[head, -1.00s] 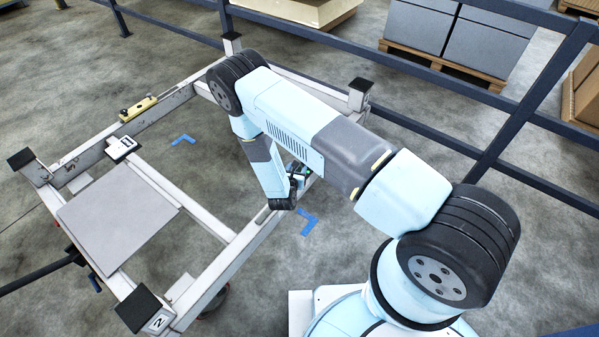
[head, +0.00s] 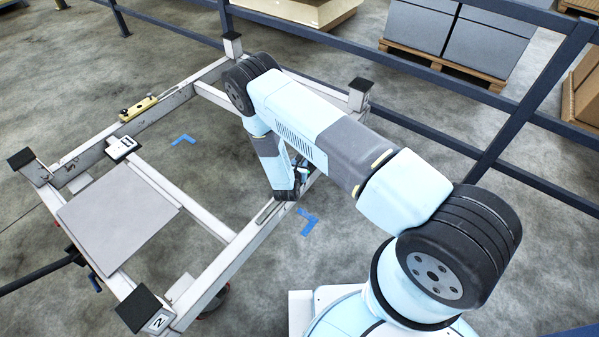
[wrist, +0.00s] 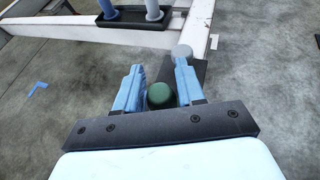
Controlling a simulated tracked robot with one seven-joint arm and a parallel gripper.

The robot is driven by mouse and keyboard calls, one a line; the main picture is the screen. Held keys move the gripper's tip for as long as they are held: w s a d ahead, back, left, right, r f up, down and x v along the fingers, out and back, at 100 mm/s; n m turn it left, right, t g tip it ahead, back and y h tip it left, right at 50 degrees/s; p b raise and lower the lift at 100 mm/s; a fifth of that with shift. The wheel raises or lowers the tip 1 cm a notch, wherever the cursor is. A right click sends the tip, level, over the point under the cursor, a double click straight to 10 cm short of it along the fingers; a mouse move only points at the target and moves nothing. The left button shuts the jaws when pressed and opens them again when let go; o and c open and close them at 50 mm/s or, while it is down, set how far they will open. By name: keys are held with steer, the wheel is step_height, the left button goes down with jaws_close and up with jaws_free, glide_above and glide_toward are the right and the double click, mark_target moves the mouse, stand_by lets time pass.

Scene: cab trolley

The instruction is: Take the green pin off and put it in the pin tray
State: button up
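The green pin (wrist: 160,96) shows its round head in the wrist view, between the two blue fingers of my gripper (wrist: 158,78). The head nearly fills the gap, and I cannot tell whether both fingers press on it. A dark block (wrist: 201,72) and a grey ball-shaped knob (wrist: 181,52) are beside the right finger. In the head view, my gripper is mostly hidden behind my arm at the trolley's near rail. No tray is clearly recognisable as the pin tray; a yellow holder (head: 139,107) with dark parts sits on the far rail.
The white trolley frame (head: 232,258) has black-capped corner posts and a grey plate (head: 118,216). A dark holder with two blue-grey posts (wrist: 133,17) is on a white beam. Dark railing (head: 440,145) runs behind. Blue marks (head: 309,221) lie on the floor.

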jaws_close()
